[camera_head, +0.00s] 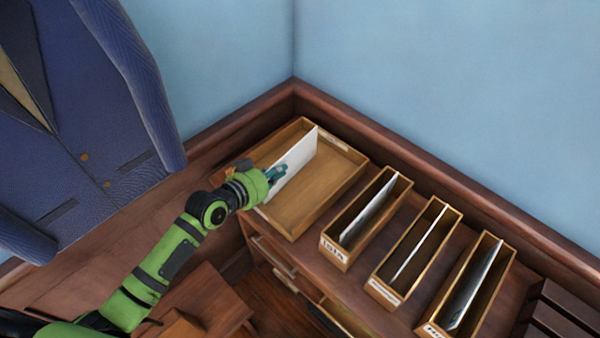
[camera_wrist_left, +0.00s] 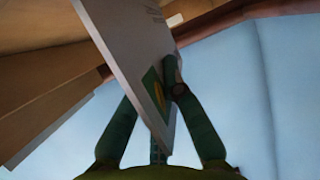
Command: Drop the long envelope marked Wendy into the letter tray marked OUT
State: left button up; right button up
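My left gripper (camera_head: 277,174) is shut on a long white envelope (camera_head: 297,163), over the wide wooden letter tray (camera_head: 318,192) in the corner. The envelope stands on edge, tilted, and reaches toward the tray's far side. I cannot tell whether it touches the tray floor. In the left wrist view the envelope (camera_wrist_left: 133,45) passes between the two fingers (camera_wrist_left: 150,95), with a green and yellow patch by the right finger. No name is legible on it. A small label on the tray's far rim is too small to read. My right gripper is not in view.
Three narrow wooden boxes (camera_head: 352,225) with upright envelopes stand in a row right of the tray on the dark wooden cabinet top. A dark slatted rack (camera_head: 560,312) is at lower right. A blue jacket (camera_head: 85,110) hangs at left. Blue walls close off the back.

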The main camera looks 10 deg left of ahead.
pick_arm(q)
jog(key=o, duration=0.5)
jog(key=v, duration=1.2)
